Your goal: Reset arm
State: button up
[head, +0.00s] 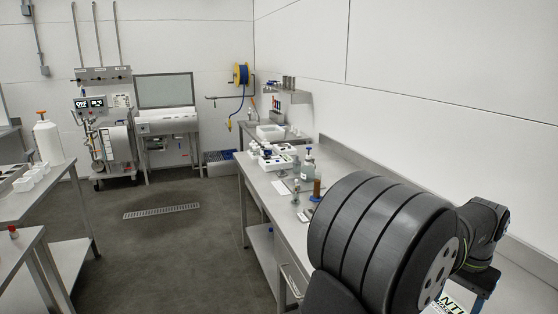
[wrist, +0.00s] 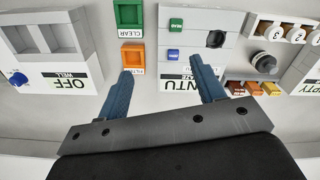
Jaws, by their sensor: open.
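My gripper (wrist: 160,68) shows in the wrist view with its two blue fingers spread apart and nothing between them. The fingers point toward a bench top with labelled devices, which appear upside down. A white and grey device marked NTU (wrist: 186,62) lies by the fingertips, with a green and a blue button on it. An orange square holder (wrist: 134,57) is close to the left fingertip. Whether the fingers touch anything cannot be told. In the head view my dark arm fills the lower right, and the gripper's fingers are hidden.
A green holder marked CLEAR (wrist: 129,14) is beyond the orange one. A device marked OFF WELL (wrist: 58,62) is at left; small coloured blocks (wrist: 256,88) are at right. In the head view, a steel bench (head: 263,185) carries bottles and white trays. The floor (head: 165,240) is open.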

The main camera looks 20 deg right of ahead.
jog(key=w+f, duration=0.6)
jog(key=w, duration=0.3)
jog(key=shift+w+a, duration=0.15)
jog(key=shift+w, duration=0.25)
jog(key=shift+o, duration=0.5)
jog(key=shift+f, duration=0.1)
jog(key=o, duration=0.4)
jog(key=shift+w+r, duration=0.1)
jog(key=shift+r, duration=0.1)
jog(key=o, duration=0.3)
jog(key=w+a+r+m+t, duration=0.1)
jog(key=r, duration=0.1)
jog(key=w+a+r+m+t+h, duration=0.1)
jog(key=w+a+r, duration=0.1)
jog(key=r, duration=0.1)
jog(key=w+a+r+m+t+h, duration=0.1)
jog(key=w+a+r, duration=0.1)
jog(key=shift+a+r+m+t, duration=0.15)
jog(key=shift+r+m+t, duration=0.15)
jog(key=shift+r+t, duration=0.1)
jog(key=shift+o, duration=0.2)
jog(key=x, duration=0.9)
jog(key=shift+w+f, duration=0.25)
jog(key=shift+f, duration=0.05)
